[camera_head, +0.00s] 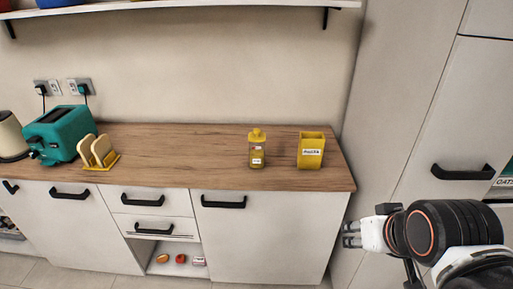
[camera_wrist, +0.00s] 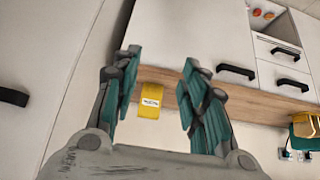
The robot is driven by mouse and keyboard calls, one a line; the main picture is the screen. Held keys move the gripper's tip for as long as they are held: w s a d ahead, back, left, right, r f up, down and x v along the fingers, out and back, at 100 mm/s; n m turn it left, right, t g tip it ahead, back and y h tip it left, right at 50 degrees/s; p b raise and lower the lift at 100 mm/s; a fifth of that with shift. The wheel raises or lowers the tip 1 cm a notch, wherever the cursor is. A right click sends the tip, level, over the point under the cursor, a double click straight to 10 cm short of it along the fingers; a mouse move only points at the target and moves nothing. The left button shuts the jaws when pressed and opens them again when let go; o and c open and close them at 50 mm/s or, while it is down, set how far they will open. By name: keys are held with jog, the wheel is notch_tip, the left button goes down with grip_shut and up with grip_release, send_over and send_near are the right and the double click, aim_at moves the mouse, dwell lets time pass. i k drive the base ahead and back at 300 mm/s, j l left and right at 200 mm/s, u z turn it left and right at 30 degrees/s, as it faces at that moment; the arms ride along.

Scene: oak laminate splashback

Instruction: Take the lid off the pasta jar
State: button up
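A small clear jar (camera_head: 257,157) with a yellow knobbed lid (camera_head: 257,135) stands upright on the wooden worktop, right of the middle. It has a small white label, too small to read. To its right stands a boxy yellow container (camera_head: 311,145) with a white label whose word I cannot read surely. The container shows between my fingers in the wrist view (camera_wrist: 151,108), upside down and well beyond them. A sliver of yellow beside the right finger may be the jar. My gripper (camera_head: 349,233) is open and empty, right of the worktop's end and below its top.
The worktop (camera_head: 200,150) is clear between the jar and the toast rack (camera_head: 98,152). A teal toaster (camera_head: 60,133) stands at the left. A shelf (camera_head: 180,8) runs above. A tall cupboard (camera_head: 415,100) stands right of the worktop. Handles stick out from the fronts.

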aim_at(258, 136)
jog(key=i+j+u, duration=0.1)
jog(key=i+u, duration=0.65)
jog(key=i+l+u, duration=0.2)
jog(key=i+u, duration=0.2)
